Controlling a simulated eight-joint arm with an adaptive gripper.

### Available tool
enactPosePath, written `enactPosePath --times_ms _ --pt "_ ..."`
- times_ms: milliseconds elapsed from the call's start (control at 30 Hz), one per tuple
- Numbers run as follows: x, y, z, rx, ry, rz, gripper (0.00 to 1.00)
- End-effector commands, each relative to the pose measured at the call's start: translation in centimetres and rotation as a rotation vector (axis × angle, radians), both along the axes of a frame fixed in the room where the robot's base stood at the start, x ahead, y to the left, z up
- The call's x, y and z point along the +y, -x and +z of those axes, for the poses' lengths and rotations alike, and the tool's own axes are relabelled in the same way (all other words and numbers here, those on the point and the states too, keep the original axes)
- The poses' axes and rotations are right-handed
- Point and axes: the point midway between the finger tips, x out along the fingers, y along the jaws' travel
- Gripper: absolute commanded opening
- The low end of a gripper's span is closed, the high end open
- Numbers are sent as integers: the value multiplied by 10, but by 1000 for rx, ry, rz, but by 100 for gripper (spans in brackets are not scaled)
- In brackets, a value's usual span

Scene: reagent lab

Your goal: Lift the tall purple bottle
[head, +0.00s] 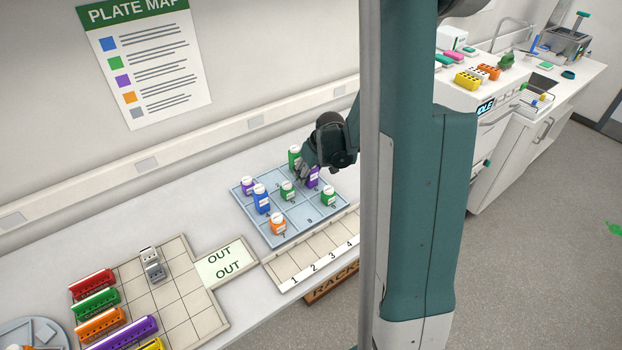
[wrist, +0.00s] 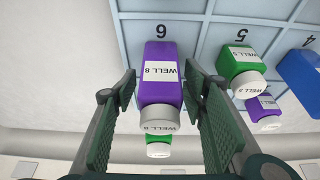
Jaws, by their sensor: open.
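The tall purple bottle (wrist: 161,80) has a white cap and a label reading WELL 8. It stands in the cell marked 6 of the pale blue grid tray (head: 309,217). My gripper (wrist: 160,72) is open, with one finger on each side of this bottle and a visible gap at both sides. In the head view, my gripper (head: 307,175) is low over the back right of the tray, partly covering the purple bottle (head: 314,179).
A green bottle (head: 294,154) stands close behind my gripper. Other green bottles (head: 288,190) (head: 327,198), a blue bottle (head: 261,200), an orange bottle (head: 278,223) and a shorter purple bottle (head: 248,186) share the tray. A numbered rack strip (head: 311,264) lies in front.

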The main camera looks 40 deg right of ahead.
Motion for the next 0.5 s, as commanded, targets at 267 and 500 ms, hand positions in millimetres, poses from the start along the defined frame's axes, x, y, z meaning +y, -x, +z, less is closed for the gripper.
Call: enactPosePath --times_ms 267,500 --pt "0 -3 -8 0 0 0 43" --pt "0 -3 -8 0 0 0 43"
